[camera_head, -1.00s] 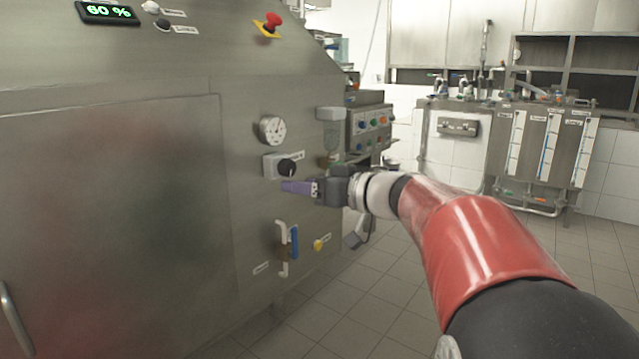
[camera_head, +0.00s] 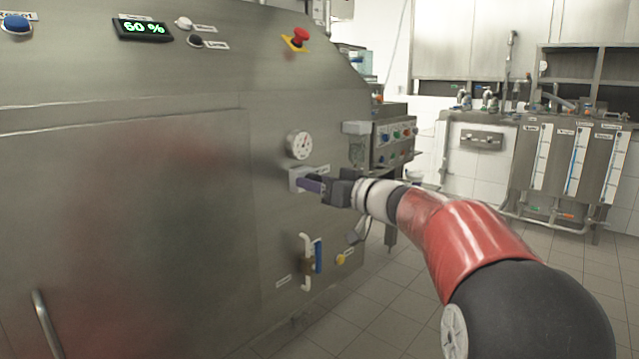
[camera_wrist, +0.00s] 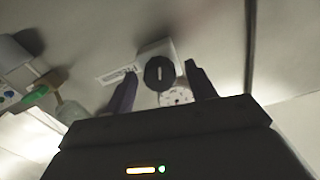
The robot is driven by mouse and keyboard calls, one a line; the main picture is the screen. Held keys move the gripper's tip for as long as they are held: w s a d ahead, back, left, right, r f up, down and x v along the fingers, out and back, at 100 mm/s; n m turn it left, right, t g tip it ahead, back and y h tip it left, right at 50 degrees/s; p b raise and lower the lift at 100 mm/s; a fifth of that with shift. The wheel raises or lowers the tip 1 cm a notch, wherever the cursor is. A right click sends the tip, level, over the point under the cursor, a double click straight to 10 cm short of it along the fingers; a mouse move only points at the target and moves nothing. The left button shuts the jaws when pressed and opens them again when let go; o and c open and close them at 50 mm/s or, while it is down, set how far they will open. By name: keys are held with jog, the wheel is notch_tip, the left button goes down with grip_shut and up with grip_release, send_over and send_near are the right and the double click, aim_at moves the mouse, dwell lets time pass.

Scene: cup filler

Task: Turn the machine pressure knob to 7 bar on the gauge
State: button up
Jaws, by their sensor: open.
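The pressure knob is a round black knob (camera_wrist: 159,73) with a light mark, on a pale plate (camera_wrist: 157,47) on the machine's steel front. In the head view my gripper hides the knob, and part of its plate (camera_head: 297,178) shows. The round white gauge (camera_head: 299,145) is just above it; its needle is too small to read. In the wrist view the gauge (camera_wrist: 176,96) is partly hidden behind my gripper. My gripper (camera_head: 312,185) has purple fingers and is open. In the wrist view its fingers (camera_wrist: 163,90) stand apart, one on each side of the knob, with no clear contact.
Below the gauge are a blue-handled valve (camera_head: 318,257) and a yellow knob (camera_head: 340,260). A red emergency button (camera_head: 300,36) and a green 60 % display (camera_head: 145,28) are higher up. A button panel (camera_head: 394,135) stands to the right. The floor at right is clear.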

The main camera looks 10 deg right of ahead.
jog(key=shift+c, duration=0.3)
jog(key=c, duration=0.9)
jog(key=shift+f+b, duration=0.1)
jog(key=shift+b, duration=0.3)
jog(key=shift+m+b, duration=2.75)
jog(key=shift+m, duration=0.55)
